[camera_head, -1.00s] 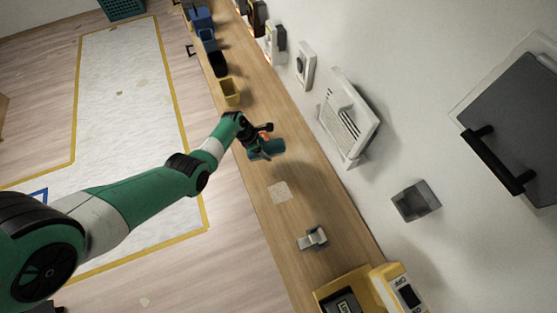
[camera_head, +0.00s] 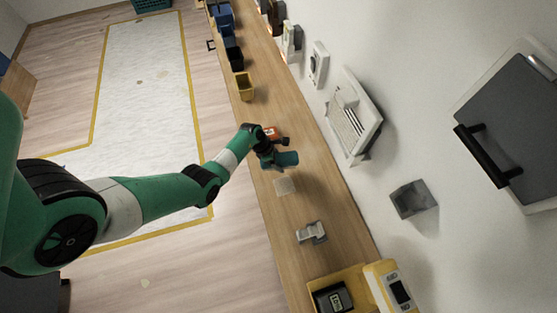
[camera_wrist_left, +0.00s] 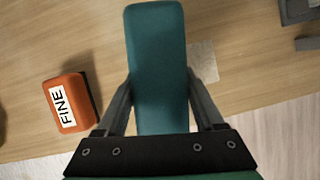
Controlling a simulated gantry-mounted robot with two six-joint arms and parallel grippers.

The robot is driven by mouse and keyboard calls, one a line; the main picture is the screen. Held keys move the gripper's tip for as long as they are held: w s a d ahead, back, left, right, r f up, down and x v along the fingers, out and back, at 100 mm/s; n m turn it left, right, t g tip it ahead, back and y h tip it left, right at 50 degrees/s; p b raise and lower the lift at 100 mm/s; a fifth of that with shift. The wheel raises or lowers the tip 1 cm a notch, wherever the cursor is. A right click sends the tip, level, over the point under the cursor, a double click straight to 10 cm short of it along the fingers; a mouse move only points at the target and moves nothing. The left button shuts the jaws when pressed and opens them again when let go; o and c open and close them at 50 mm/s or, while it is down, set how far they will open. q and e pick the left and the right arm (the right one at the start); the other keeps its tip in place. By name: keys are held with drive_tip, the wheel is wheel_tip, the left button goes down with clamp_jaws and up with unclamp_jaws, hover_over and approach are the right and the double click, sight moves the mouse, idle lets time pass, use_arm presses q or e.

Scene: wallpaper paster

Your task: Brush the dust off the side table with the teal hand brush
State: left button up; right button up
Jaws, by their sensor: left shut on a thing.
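The teal hand brush (camera_head: 286,159) is held by my left gripper (camera_head: 268,155) over the wooden side table (camera_head: 290,112). In the left wrist view the brush (camera_wrist_left: 158,60) lies between the two fingers of my left gripper (camera_wrist_left: 160,95), which are shut on it. A pale square dust patch (camera_head: 284,186) lies on the table just beside the brush; it also shows in the left wrist view (camera_wrist_left: 203,62), partly covered by the brush and a finger. Whether the bristles touch the table is hidden. My right gripper is in neither view.
An orange block marked FINE (camera_wrist_left: 72,101) lies left of the gripper. A grey holder (camera_head: 311,231) and a yellow tray (camera_head: 340,285) stand nearer on the table. A yellow bin (camera_head: 244,86) stands farther back. The wall borders the table's right side.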

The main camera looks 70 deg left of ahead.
use_arm(q)
wheel_tip(320, 180, down, 5)
drive_tip(key=b, duration=0.3)
drive_tip(key=shift+b, duration=0.3)
